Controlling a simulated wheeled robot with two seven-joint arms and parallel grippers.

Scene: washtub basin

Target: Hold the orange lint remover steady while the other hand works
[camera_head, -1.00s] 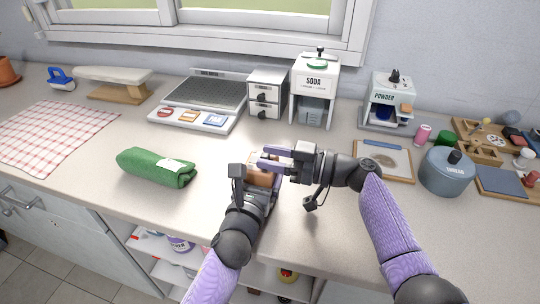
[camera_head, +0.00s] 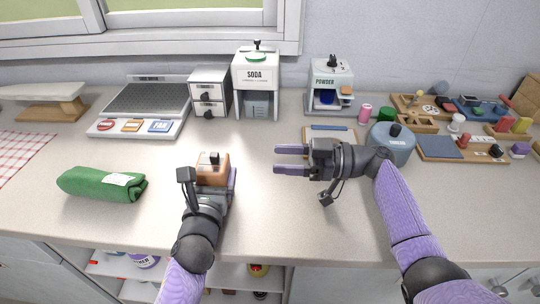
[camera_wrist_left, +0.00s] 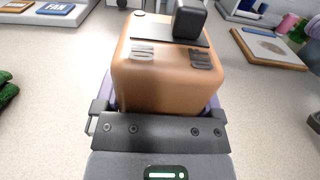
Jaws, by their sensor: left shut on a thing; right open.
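The orange lint remover (camera_head: 212,170) is a boxy orange-brown block with a dark plate and a black knob on top. It sits at the counter's front part, between the fingers of my left gripper (camera_head: 213,182), which is shut on it. The left wrist view shows its body (camera_wrist_left: 165,82) close up, upright, with dark raised markings on top; its lower part is hidden by the gripper. My right gripper (camera_head: 290,160) is open and empty, to the right of the lint remover and apart from it, fingers pointing left.
A green rolled towel (camera_head: 102,184) lies to the left. Behind stand a button panel with a grate (camera_head: 148,97), small drawers (camera_head: 208,92), a soda dispenser (camera_head: 256,82) and a powder dispenser (camera_head: 329,85). A blue-grey pot (camera_head: 391,146) and boards crowd the right. The counter between is clear.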

